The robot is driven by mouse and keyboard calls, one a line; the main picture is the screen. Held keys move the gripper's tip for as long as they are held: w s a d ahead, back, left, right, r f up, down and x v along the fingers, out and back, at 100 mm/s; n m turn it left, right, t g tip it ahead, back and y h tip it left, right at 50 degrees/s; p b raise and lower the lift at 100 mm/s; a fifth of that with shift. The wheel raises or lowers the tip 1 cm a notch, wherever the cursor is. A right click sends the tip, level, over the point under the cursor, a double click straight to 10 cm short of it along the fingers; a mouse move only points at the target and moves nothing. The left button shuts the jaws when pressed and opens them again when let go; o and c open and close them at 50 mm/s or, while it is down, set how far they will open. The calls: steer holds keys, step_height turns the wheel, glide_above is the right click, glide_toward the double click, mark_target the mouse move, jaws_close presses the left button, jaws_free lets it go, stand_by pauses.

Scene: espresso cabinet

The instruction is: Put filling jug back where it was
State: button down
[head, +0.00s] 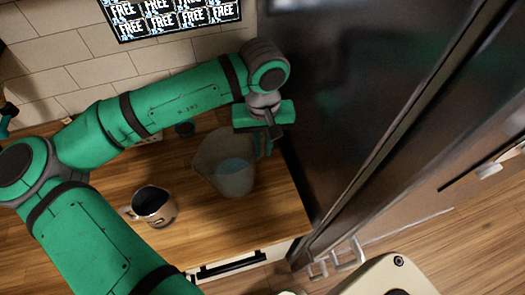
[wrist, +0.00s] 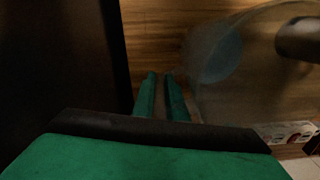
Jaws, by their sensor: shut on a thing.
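The filling jug (head: 218,172) is a clear, see-through jug with some bluish water in it. It is at the right end of the wooden counter in the head view, roughly upright. I cannot tell whether its base touches the counter. My gripper (head: 268,142) is at the jug's right side, shut on its handle. In the wrist view my two green fingers (wrist: 162,84) are close together, with the jug (wrist: 215,92) just right of them. The handle is mostly hidden between the fingers.
A metal mug (head: 155,206) stands on the counter (head: 215,222) left of the jug, and it also shows in the wrist view (wrist: 298,40). A tall dark cabinet or fridge (head: 335,90) rises close to the right of my gripper. A tiled wall is behind.

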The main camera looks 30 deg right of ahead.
mark_target(262, 154)
steer(key=shift+w+d+f, duration=0.1)
steer(key=shift+w+f, duration=0.1)
steer(key=shift+f, duration=0.8)
steer(key=shift+w+d+f, duration=0.1)
steer(key=shift+w+f, duration=0.05)
steer(key=shift+f, duration=0.9)
steer(key=c, duration=1.8)
jaws_free()
steer(key=shift+f, duration=0.1)
steer(key=shift+o, duration=0.2)
step_height(262, 154, up, 12)
steer(key=shift+r, duration=0.2)
